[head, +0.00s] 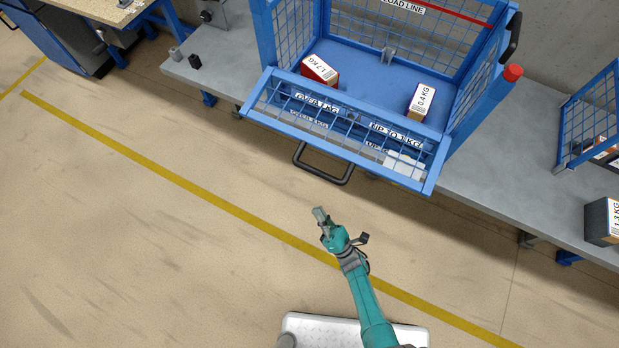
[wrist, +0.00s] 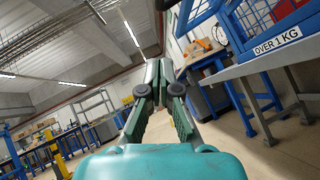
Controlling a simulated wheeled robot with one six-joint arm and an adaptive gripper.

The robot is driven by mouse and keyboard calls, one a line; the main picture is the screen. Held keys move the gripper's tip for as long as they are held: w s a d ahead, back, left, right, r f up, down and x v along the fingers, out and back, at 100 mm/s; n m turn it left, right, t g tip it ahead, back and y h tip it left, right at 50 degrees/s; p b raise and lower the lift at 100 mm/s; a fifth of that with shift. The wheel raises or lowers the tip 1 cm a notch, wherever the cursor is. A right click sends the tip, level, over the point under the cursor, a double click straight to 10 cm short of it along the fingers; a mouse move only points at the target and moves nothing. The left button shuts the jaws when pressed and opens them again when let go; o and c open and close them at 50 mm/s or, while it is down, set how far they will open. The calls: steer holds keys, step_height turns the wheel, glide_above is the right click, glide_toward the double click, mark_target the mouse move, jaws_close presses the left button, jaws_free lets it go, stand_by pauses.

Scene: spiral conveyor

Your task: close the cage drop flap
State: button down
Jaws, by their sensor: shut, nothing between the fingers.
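The blue cage (head: 463,115) stands on a grey bench in the head view. Its drop flap (head: 253,101), a blue frame with wire mesh, is folded down and sticks out over the bench's front edge. A black handle (head: 322,175) hangs from the flap's front. A red box (head: 319,71) and a white-and-orange box (head: 422,101) lie inside on the blue floor. My gripper (head: 319,215) is shut and empty, in front of the flap and apart from the handle. In the wrist view my fingers (wrist: 156,72) are together, with part of a blue frame (wrist: 245,15) at upper right.
A second blue cage (head: 590,115) and a dark box (head: 603,222) stand at the right. The floor in front is clear, with a yellow line (head: 190,183).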

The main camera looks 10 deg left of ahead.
mark_target(298, 166)
steer(key=shift+d+r+x, duration=0.3)
steer(key=shift+d+x, duration=0.05)
steer(key=shift+x, duration=1.75)
steer(key=shift+d+r+x, duration=0.35)
steer(key=shift+d+x, duration=0.05)
steer(key=shift+x, duration=1.75)
steer(key=shift+d+r+x, duration=0.3)
steer(key=shift+d+x, duration=0.05)
steer(key=shift+x, duration=1.75)
